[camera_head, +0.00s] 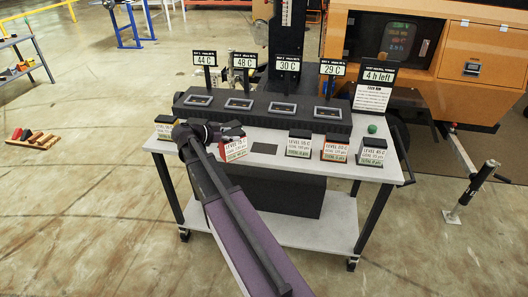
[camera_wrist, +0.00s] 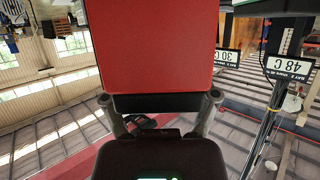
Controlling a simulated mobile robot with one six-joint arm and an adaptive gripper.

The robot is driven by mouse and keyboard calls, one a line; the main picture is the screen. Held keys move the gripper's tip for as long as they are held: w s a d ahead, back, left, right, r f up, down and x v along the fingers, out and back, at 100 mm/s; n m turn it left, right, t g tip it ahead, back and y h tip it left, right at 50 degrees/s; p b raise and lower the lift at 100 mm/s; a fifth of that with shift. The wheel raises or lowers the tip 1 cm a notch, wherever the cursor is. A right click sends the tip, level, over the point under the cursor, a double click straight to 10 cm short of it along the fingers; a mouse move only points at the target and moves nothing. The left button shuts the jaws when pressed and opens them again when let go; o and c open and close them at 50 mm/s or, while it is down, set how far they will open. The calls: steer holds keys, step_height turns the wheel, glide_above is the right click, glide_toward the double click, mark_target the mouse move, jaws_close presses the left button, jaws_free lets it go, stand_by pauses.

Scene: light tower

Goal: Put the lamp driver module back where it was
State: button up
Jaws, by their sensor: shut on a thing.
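My gripper (camera_head: 220,137) is shut on a red module (camera_head: 235,148) with a white label reading LEVEL, above the front left of the cart top. In the wrist view the red module (camera_wrist: 150,45) fills the upper middle, with the gripper fingers (camera_wrist: 165,103) on its dark end. Whether it touches the cart top I cannot tell. A black rack (camera_head: 262,119) behind it has a row of recessed bays under signs reading 44 C, 48 C, 30 C and 29 C. Which module is the lamp driver is not readable.
Other labelled modules stand on the cart top (camera_head: 268,165): a yellow-topped one (camera_head: 165,127) at left, and a grey (camera_head: 299,144), an orange (camera_head: 335,150) and a green-marked one (camera_head: 371,152) at right. A dark patch (camera_head: 268,148) lies between. A "4 h left" sign (camera_head: 376,88) stands behind.

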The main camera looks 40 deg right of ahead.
steer(key=shift+d, duration=0.1)
steer(key=w+d+f+b, duration=0.1)
steer(key=d, duration=1.5)
steer(key=shift+f, duration=0.25)
steer(key=shift+a+b, duration=0.1)
steer(key=shift+b, duration=0.2)
steer(key=shift+f+b, duration=1.7)
steer(key=shift+f, duration=0.05)
steer(key=shift+f, duration=0.15)
steer(key=o, duration=1.2)
